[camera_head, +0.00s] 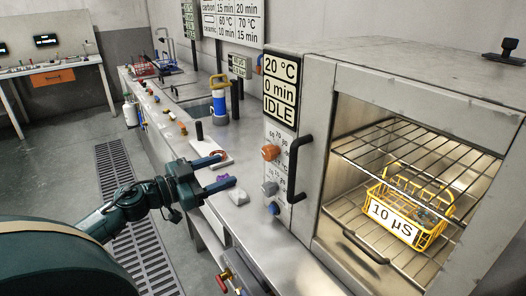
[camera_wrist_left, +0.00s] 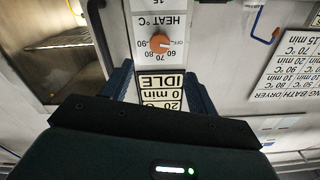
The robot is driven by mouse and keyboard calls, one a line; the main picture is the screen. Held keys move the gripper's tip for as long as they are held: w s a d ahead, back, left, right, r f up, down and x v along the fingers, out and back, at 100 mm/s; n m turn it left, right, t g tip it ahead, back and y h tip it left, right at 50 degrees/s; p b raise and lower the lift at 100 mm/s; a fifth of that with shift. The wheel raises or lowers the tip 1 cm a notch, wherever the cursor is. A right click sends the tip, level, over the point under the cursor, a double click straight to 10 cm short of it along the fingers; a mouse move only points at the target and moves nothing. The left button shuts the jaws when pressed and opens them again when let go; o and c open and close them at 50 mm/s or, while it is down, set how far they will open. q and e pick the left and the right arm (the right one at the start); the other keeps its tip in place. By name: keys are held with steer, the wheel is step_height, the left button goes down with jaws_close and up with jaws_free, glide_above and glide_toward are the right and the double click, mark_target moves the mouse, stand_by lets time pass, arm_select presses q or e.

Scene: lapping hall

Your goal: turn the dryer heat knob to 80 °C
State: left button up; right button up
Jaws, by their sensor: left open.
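The orange heat knob (camera_head: 270,152) is on the front panel of the dryer (camera_head: 345,60), below a display (camera_head: 281,90) reading 20 °C, 0 min, IDLE. In the left wrist view, which is upside down, the heat knob (camera_wrist_left: 160,42) is under the HEAT °C label with OFF and 60 to 90 marks around it. Its pointer appears to face the OFF side. My left gripper (camera_head: 227,169) is open and empty, to the left of the knob in the head view and apart from it. My right gripper is not in view.
A grey knob (camera_head: 269,188) and a blue knob (camera_head: 273,208) sit below the heat knob. A dark handle (camera_head: 299,168) stands out right beside them. A yellow basket (camera_head: 412,215) marked 10 µS stands on the dryer's wire rack. A yellow-and-blue container (camera_head: 219,105) stands on the bench behind.

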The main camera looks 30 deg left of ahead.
mark_target(265, 154)
arm_select(q)
steer(key=p+x, duration=0.1)
steer(key=x, duration=1.2)
steer(key=shift+w+d+r, duration=0.1)
steer(key=shift+r, duration=0.1)
steer(key=shift+c, duration=0.3)
steer(key=c, duration=0.9)
